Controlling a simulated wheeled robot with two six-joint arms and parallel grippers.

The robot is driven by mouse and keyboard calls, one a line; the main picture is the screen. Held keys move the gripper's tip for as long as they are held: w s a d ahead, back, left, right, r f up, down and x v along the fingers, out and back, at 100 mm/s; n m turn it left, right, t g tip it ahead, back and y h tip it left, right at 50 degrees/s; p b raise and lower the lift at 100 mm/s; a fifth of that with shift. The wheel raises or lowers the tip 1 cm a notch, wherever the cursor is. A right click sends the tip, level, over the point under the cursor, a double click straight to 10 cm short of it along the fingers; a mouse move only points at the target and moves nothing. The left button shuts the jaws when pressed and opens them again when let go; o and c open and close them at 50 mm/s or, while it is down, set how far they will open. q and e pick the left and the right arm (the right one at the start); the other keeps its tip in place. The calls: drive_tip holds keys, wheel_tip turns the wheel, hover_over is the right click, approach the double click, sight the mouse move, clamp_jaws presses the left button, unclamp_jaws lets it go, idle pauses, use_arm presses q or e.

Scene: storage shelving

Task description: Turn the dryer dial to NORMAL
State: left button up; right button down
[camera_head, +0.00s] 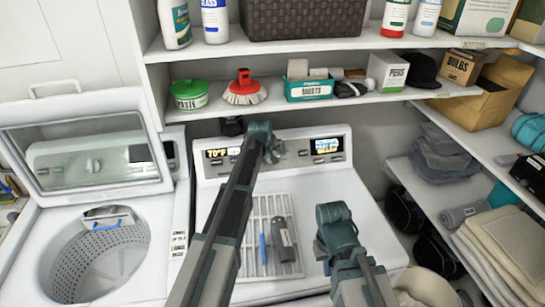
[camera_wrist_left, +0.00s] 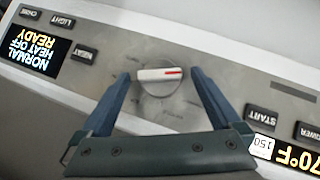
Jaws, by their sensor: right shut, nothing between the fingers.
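The dryer's dial (camera_wrist_left: 160,82) is a round grey knob with a pale bar grip and a red mark toward the right in the left wrist view. That view shows the panel upside down. The label print around the dial is too faint to read. My left gripper (camera_wrist_left: 161,76) is open, one blue finger on each side of the dial; I cannot tell if they touch it. In the head view my left gripper (camera_head: 270,150) is at the dryer panel (camera_head: 297,151) and hides the dial. My right gripper (camera_head: 330,215) is shut and empty above the dryer top.
The panel has a display (camera_wrist_left: 30,48) reading NORMAL, HEAT OFF, READY, and a START button (camera_wrist_left: 262,117). A rack (camera_head: 262,207) with a blue stick and a grey item lies on the dryer. The open washer (camera_head: 160,215) is left, a loaded shelf (camera_head: 300,108) above, and shelving right.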

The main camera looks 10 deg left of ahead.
use_arm(q)
drive_tip(key=p+v, duration=1.2)
drive_tip(key=v, duration=0.1)
drive_tip(key=shift+s+r, duration=0.2)
drive_tip(key=shift+r, duration=0.15)
drive_tip(key=shift+s+f, duration=0.1)
